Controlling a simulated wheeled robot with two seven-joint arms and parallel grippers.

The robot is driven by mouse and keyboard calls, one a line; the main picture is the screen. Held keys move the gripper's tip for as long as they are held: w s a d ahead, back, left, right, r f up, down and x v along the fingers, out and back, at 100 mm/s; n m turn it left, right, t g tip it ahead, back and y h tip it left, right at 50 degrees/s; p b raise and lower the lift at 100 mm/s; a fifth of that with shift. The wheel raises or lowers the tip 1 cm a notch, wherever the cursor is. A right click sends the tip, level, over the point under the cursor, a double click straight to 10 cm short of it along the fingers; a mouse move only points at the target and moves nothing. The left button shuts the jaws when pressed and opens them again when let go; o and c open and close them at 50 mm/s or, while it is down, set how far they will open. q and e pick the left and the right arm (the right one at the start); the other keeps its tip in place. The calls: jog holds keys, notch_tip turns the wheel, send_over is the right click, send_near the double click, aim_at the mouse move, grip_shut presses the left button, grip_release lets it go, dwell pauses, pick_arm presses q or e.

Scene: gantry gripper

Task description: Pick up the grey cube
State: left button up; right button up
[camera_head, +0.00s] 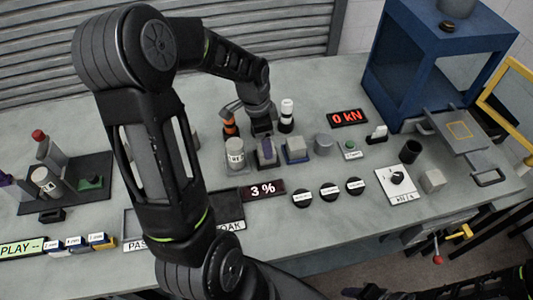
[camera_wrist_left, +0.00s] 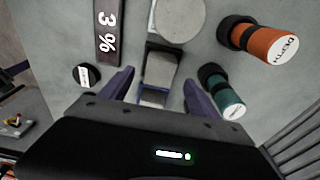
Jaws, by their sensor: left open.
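A grey cube-like block (camera_head: 296,146) sits on a blue base on the bench in the head view. A separate light grey cube (camera_head: 432,181) stands far to the right, beside the white dial plate; I cannot tell which one is meant. My left gripper (camera_head: 267,150) points down just left of the blue-based block, partly hidden by its own wrist. In the left wrist view my left gripper (camera_wrist_left: 160,95) is open, with a grey block (camera_wrist_left: 161,64) on a dark holder and a grey-and-blue piece (camera_wrist_left: 153,97) between its purple fingers. My right gripper is only a dark shape at the bottom edge.
A 3 % display (camera_head: 263,189) and round black buttons (camera_head: 329,191) lie in front. A blue press frame (camera_head: 385,75) stands behind right.

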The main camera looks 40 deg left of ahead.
pick_arm(q)
jog(key=f+b, duration=0.2)
jog(key=f, duration=0.1)
jog(key=f+b, duration=0.1)
jog(key=f, duration=0.1)
jog(key=shift+w+d+f+b, duration=0.2)
jog(key=shift+w+b, duration=0.1)
jog(key=shift+b, duration=0.1)
jog(key=shift+r, duration=0.1)
grip_shut()
dwell(0.7)
